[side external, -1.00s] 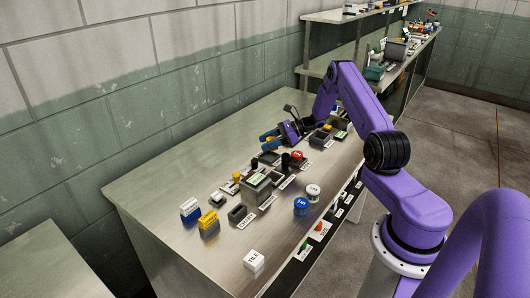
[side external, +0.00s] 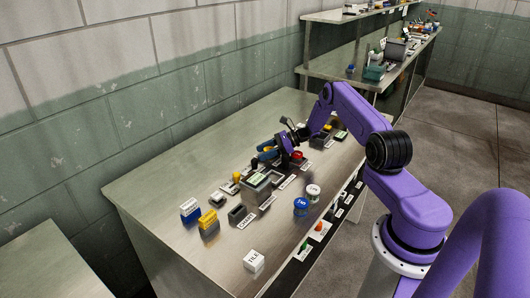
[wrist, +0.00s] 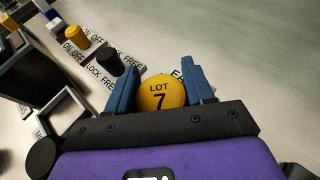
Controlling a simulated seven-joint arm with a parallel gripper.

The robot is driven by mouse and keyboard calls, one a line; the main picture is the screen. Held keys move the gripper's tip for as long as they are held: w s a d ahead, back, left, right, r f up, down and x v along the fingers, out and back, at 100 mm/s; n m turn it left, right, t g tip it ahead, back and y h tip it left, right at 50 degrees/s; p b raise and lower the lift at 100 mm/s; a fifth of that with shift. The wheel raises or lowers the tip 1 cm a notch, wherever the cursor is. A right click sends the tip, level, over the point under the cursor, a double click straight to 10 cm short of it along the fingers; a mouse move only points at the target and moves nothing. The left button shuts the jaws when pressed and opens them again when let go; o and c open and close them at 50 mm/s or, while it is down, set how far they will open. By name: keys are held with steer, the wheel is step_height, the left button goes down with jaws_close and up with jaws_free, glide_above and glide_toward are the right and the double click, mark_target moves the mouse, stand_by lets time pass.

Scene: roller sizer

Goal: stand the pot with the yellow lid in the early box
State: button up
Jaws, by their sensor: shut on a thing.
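My gripper (wrist: 160,92) is shut on the pot with the yellow lid (wrist: 161,97), its blue fingers on either side. The round lid reads LOT 7 and faces the wrist camera; the pot's body is hidden beneath it. In the side external view my gripper (side external: 267,152) is over the far middle part of the bench, left of a red-lidded pot (side external: 298,156). A label (wrist: 177,74) beginning "EA" shows partly behind the held pot in the wrist view. I cannot tell which box it belongs to.
Black (wrist: 110,61) and yellow (wrist: 75,36) knobs stand by ON OFF and LOCK FREE labels. The bench's left side is clear.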

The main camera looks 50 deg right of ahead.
steer(key=shift+f, duration=0.1)
steer(key=o, duration=1)
steer(key=shift+o, duration=0.2)
steer(key=shift+s+d+r, duration=0.2)
steer(key=v, duration=1.1)
steer(key=shift+s+d+r, duration=0.1)
steer(key=shift+s+r, duration=0.05)
